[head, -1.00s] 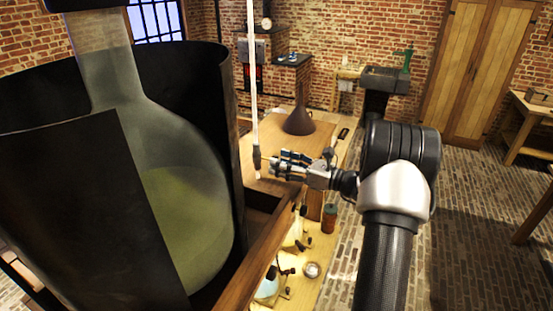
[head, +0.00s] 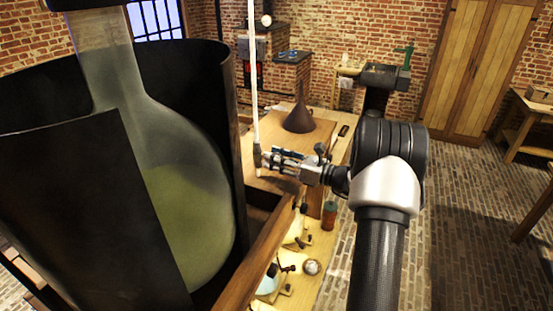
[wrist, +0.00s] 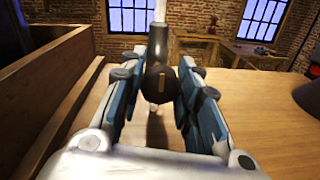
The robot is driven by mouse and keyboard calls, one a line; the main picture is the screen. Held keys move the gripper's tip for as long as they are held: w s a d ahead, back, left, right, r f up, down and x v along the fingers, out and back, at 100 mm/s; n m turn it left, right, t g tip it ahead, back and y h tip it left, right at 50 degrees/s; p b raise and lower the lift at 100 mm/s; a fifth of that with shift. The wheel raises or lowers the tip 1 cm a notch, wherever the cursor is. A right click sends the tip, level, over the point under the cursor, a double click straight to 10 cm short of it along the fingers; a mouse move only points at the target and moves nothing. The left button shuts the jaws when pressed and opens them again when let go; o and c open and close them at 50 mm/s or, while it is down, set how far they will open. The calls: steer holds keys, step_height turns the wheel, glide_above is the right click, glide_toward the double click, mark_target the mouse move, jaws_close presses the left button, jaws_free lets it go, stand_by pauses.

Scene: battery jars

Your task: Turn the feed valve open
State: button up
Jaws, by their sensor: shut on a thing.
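The feed valve (head: 257,155) is a small dark fitting on a thin white vertical tube (head: 253,80). In the wrist view its round dark knob (wrist: 160,84), with a pale yellowish mark on its face, sits between the two finger pads. My gripper (head: 268,159) reaches the valve from the right and is shut on this knob. The contact of the pads with the knob is partly hidden by the fingers. The tube also shows above and below the valve in the wrist view.
A large glass vessel (head: 185,205) with greenish liquid stands inside a dark casing at the left. A wooden beam (head: 258,255) runs below my gripper. A dark funnel (head: 299,120) stands on the wooden table behind. Small jars and fittings lie on the lower shelf.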

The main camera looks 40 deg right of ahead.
steer(key=c, duration=0.3)
steer(key=shift+n+b, duration=0.3)
steer(key=shift+b, duration=0.2)
steer(key=n+b, duration=0.1)
steer(key=b, duration=0.1)
steer(key=n+b, duration=0.1)
steer(key=b, duration=0.1)
steer(key=shift+f, duration=0.25)
steer(key=n+b, duration=0.6)
steer(key=b, duration=0.2)
steer(key=shift+y+b, duration=0.3)
steer(key=shift+b, duration=0.1)
steer(key=n+b, duration=0.5)
steer(key=b, duration=0.3)
steer(key=shift+a+n+y, duration=0.1)
steer(key=shift+n+y, duration=0.3)
steer(key=n+b, duration=0.4)
steer(key=shift+r+b, duration=0.15)
steer(key=shift+b, duration=0.25)
steer(key=shift+r+n, duration=0.1)
steer(key=shift+n, duration=0.3)
